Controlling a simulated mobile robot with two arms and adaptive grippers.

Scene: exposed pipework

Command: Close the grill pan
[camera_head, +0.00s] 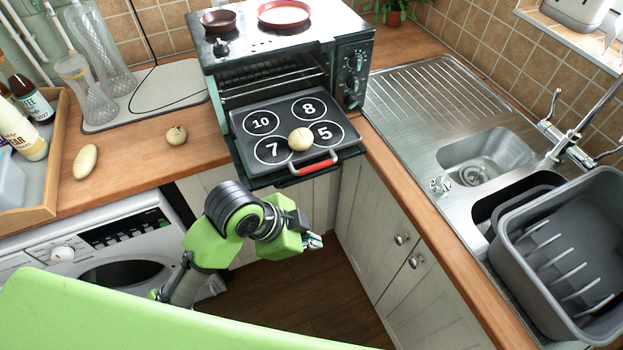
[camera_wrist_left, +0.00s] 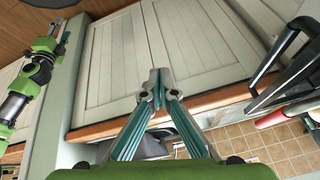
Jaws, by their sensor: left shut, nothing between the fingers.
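The grill pan (camera_head: 288,118) is a dark tray with circles numbered 10, 8, 7 and 5. It sticks out of the front of the small countertop oven (camera_head: 291,44), whose front is open. Its red handle (camera_head: 314,165) faces the room. A pale round item (camera_head: 301,139) rests on the pan near its front. My left gripper (camera_head: 313,241) is below and in front of the handle, apart from it. In the left wrist view its fingers (camera_wrist_left: 157,88) are together with nothing between them. My right gripper is not in view.
The sink (camera_head: 478,155) and a grey dish rack (camera_head: 570,250) are at the right. White cabinet doors (camera_head: 385,215) stand below the counter. The floor before them is clear.

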